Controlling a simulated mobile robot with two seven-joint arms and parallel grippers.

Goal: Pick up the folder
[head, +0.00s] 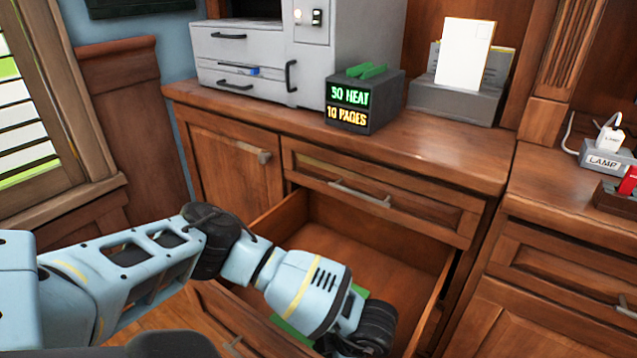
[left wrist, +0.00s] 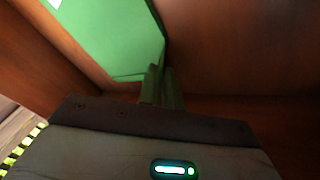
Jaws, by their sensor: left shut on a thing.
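The green folder (left wrist: 110,38) is in the open lower drawer (head: 405,270). In the head view only small green parts of the folder (head: 290,331) show on either side of my left arm. My left gripper (left wrist: 160,85) reaches down into the drawer, with its fingers shut on the folder's edge in the left wrist view. Most of the folder and the fingertips are hidden by my arm in the head view. My right gripper is not in view.
Above the open drawer is a shut drawer with a metal handle (head: 360,194). On the counter stand a grey printer (head: 265,60), a dark display box (head: 375,110) and a paper holder (head: 455,100). A lamp plug strip (head: 607,160) is at right. The drawer's side walls are close to my gripper.

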